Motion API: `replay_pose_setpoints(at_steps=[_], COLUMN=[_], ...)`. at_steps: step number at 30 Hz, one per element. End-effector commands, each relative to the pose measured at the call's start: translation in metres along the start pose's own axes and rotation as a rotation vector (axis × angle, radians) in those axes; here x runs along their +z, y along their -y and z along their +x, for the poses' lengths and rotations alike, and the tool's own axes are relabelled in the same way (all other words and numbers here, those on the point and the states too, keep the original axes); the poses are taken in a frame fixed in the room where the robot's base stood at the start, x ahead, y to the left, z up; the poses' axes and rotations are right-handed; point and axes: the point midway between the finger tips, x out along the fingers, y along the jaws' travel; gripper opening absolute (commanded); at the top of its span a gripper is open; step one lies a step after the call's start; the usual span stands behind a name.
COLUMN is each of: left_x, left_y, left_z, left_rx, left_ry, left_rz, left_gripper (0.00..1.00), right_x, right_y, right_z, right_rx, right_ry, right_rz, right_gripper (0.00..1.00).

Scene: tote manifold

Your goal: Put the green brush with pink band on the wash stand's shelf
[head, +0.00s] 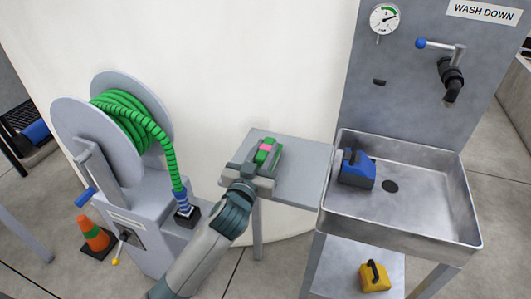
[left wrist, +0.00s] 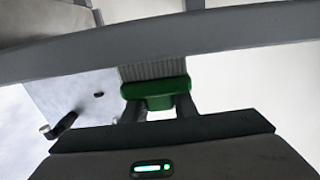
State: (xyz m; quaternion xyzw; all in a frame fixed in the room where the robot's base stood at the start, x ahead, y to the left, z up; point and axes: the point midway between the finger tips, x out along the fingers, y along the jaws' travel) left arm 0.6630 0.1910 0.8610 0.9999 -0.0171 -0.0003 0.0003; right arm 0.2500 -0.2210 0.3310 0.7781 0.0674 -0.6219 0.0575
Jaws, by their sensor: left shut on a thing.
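The green brush with a pink band (head: 268,152) is in my left gripper (head: 260,168), over the flat grey side surface left of the sink. I cannot tell whether it touches that surface. In the left wrist view the green brush (left wrist: 155,90) sits between the two fingers, with pale ridged bristles beside its green body; the pink band is hidden there. The wash stand has a lower shelf (head: 335,277) under the sink. My right gripper is not in view.
The grey side surface (head: 300,180) joins the sink basin (head: 440,200). A hose reel (head: 75,120) and an orange-green cone (head: 92,233) stand at left.

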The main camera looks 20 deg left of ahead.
Motion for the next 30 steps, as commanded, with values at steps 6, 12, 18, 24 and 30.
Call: replay_pose_setpoints(at_steps=[6, 12, 18, 24, 30], left_x=[-0.018, -0.046, -0.069, -0.089, -0.103], left_y=[0.000, -0.009, -0.047, -0.082, -0.105], left_z=[0.001, -0.001, -0.007, -0.012, -0.016], left_rx=[0.000, 0.003, 0.003, 0.002, 0.002], left_ry=[-0.005, -0.005, -0.005, -0.003, -0.002], left_rz=[-0.001, -0.005, -0.006, -0.004, -0.003], left_gripper=[0.00, 0.00, 0.00, 0.00, 0.00], right_x=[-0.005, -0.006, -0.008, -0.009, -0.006], right_y=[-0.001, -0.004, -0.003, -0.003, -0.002], right_z=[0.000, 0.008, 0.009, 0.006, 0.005], right_rx=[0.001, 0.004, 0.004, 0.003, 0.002], right_ry=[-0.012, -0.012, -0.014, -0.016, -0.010], right_rz=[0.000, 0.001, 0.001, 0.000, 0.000], right_gripper=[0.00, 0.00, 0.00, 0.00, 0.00])
